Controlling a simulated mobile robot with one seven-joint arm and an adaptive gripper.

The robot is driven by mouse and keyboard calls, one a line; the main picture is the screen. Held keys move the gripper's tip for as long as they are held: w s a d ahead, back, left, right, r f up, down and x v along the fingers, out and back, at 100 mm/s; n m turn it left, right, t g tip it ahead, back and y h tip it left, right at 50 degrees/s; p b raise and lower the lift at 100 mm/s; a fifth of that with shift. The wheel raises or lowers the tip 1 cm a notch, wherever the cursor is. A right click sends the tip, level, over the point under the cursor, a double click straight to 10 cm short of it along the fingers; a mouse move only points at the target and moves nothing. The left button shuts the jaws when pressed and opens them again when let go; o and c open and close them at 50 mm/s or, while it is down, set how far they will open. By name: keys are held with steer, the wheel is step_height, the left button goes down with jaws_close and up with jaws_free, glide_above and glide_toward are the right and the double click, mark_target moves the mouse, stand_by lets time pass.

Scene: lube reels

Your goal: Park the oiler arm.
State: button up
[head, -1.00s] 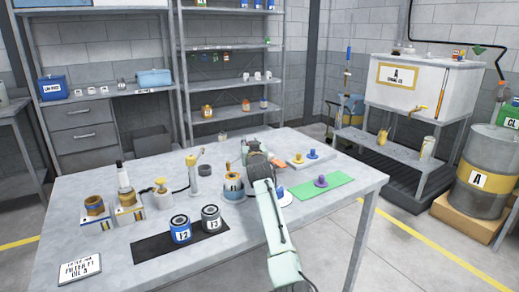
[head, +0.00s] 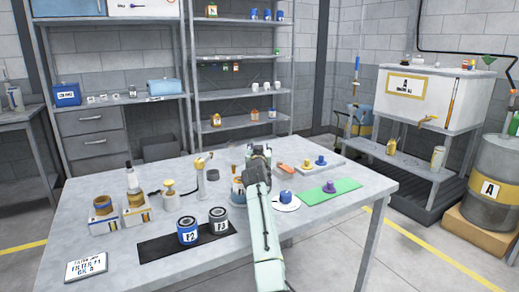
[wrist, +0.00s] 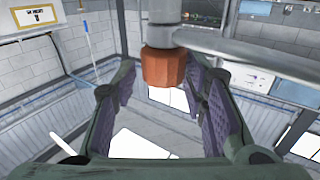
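In the wrist view, an orange-brown hexagonal end piece (wrist: 163,67) hangs from a pale grey post. A long grey bar (wrist: 245,50) runs from it to the right; I take this to be the oiler arm, but cannot be sure. My gripper (wrist: 163,110) is open, with one purple-padded finger on each side of the end piece; I cannot see contact. In the head view my gripper (head: 258,152) is over the back middle of the table, and its fingertips are hidden. A cream post with a yellow head (head: 202,170) stands to its left.
The grey table (head: 330,225) holds two numbered cans (head: 188,232), a cup (head: 238,193) partly behind my arm, a blue knob (head: 286,196) on a white disc, and a green mat (head: 330,192) with a purple knob. The front right of the table is clear.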

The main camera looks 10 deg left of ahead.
steer(key=shift+o, duration=0.7)
steer(key=shift+a+f, duration=0.1)
steer(key=shift+s, duration=0.45)
steer(key=s+d, duration=0.1)
steer(key=s, duration=1)
steer(key=shift+d, duration=0.35)
steer(key=shift+c, duration=0.4)
